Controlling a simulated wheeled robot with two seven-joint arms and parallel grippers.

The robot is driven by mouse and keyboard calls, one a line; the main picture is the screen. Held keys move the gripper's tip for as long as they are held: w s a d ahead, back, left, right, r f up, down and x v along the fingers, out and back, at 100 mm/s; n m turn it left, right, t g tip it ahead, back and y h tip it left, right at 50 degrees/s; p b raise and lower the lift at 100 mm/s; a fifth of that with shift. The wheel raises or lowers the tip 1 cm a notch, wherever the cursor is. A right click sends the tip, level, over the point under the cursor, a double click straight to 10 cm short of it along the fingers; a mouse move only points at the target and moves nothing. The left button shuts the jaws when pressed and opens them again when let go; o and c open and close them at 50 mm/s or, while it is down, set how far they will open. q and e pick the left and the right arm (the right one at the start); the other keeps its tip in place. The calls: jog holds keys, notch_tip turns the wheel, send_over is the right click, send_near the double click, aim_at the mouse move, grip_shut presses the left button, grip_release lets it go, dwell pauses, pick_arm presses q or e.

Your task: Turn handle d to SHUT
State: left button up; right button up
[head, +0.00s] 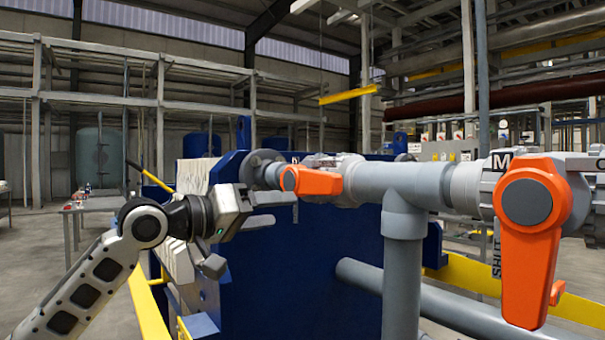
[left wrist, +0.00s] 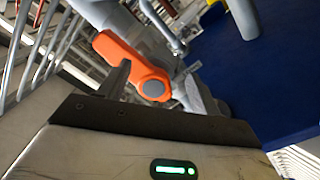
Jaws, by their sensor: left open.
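Handle d is taken to be the smaller orange lever (head: 318,181) on the farther valve, with a small, hardly legible tag above it. It lies roughly along the grey pipe, its free end pointing right. It also shows in the left wrist view (left wrist: 135,66), beyond my fingers. My left gripper (head: 255,232) is open and empty, to the left of and slightly below this lever. In the head view a gap shows between them; contact is not visible. My right gripper is not in view.
A larger orange lever (head: 528,240) tagged M hangs down at the near right, beside a SHUT mark. A grey pipe tee (head: 403,205) stands between the two levers. The blue press (head: 300,270) is behind my gripper. Yellow rails (head: 150,310) run low at left.

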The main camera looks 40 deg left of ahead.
aim_at(309, 182)
pick_arm(q)
jog(key=w+d+r+n+p, duration=0.1)
jog(key=r+n+p, duration=0.1)
jog(key=n+p, duration=0.1)
jog(key=w+d+r+n+p, duration=0.1)
jog(key=n+p, duration=0.3)
jog(key=p, duration=0.1)
jog(key=w+d+r+n+p, duration=0.2)
jog(key=n+p, duration=0.2)
jog(key=p, duration=0.1)
jog(key=shift+w+r, duration=0.1)
jog(key=shift+r, duration=0.2)
jog(key=shift+w+f+b, duration=0.4)
jog(key=shift+f+b, duration=0.05)
jog(key=shift+b, duration=0.05)
jog(key=shift+x, duration=0.85)
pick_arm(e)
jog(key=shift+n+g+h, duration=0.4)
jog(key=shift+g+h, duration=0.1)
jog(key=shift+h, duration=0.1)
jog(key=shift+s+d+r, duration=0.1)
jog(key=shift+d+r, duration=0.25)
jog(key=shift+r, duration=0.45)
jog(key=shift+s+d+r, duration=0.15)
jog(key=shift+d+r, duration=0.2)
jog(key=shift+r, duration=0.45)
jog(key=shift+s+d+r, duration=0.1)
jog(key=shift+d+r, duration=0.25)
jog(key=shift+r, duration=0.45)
